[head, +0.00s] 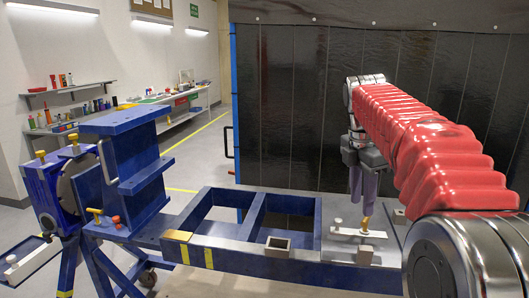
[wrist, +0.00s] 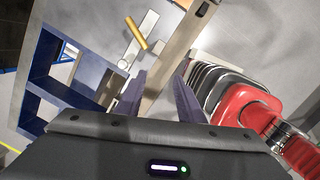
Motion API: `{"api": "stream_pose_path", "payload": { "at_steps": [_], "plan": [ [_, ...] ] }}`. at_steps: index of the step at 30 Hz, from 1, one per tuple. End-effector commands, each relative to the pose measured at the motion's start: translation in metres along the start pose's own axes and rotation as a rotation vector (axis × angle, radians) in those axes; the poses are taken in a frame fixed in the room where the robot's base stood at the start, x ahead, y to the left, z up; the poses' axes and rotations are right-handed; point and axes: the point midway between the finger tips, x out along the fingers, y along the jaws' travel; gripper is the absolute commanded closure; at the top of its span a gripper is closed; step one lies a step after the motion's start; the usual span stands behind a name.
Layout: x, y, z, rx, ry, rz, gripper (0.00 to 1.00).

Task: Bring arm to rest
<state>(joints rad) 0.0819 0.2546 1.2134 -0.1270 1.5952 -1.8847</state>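My arm, in a red sleeve, reaches from the lower right of the head view toward the blue bench. My gripper (head: 362,196) hangs at its end with the fingers pointing down, above the right end of the bench. In the wrist view the two purple-grey fingers (wrist: 159,78) are apart, with nothing visible between them. A white plate (head: 358,233) with a brass-coloured pin (head: 365,224) lies on the bench's grey top, near and below the fingers. The pin also shows in the wrist view (wrist: 136,33), beyond the fingertips. I see no contact with it.
The blue bench frame (head: 222,252) has open bays and a small square socket (head: 278,246). A blue rotary jig (head: 60,190) holds a blue beam (head: 128,150) at the left. A dark panelled wall (head: 290,110) stands behind my arm. Shelves and a workbench are far left.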

Motion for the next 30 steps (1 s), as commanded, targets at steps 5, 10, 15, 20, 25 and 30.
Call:
{"api": "stream_pose_path", "payload": {
  "at_steps": [5, 10, 15, 20, 25, 30],
  "plan": [
    [-0.006, -0.027, -0.017, 0.195, 0.006, 0.05, 0.65],
    [-0.007, -0.053, -0.033, 0.384, 0.02, 0.097, 0.65],
    [-0.003, -0.079, -0.05, 0.573, 0.045, 0.141, 0.65],
    [0.004, -0.105, -0.066, 0.752, 0.078, 0.179, 0.65],
    [0.016, -0.134, -0.083, 0.945, 0.121, 0.215, 0.65],
    [0.031, -0.162, -0.1, 1.136, 0.175, 0.245, 0.65]
  ]
}}
